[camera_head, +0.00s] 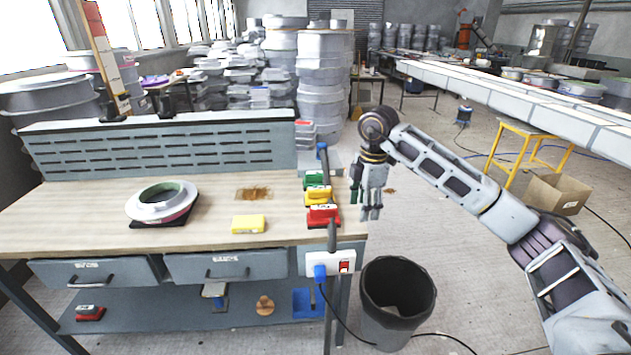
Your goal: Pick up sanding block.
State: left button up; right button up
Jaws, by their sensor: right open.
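Several block-shaped pieces that may be sanding blocks are in the head view. A yellow block (249,224) lies flat on the wooden bench top (100,225). Which one is the sanding block I cannot tell for certain. My right gripper (371,212) points down, open and empty, just right of the bench edge and apart from the blocks. My left gripper is not in view.
A ring-shaped mould (161,203) sits on a dark pad at the bench's left. A slotted back panel (160,150) rises behind. A black bin (397,298) stands on the floor right of the bench. The bench top's middle is mostly clear.

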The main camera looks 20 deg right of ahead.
aim_at(312, 179)
jog(key=i, duration=1.4)
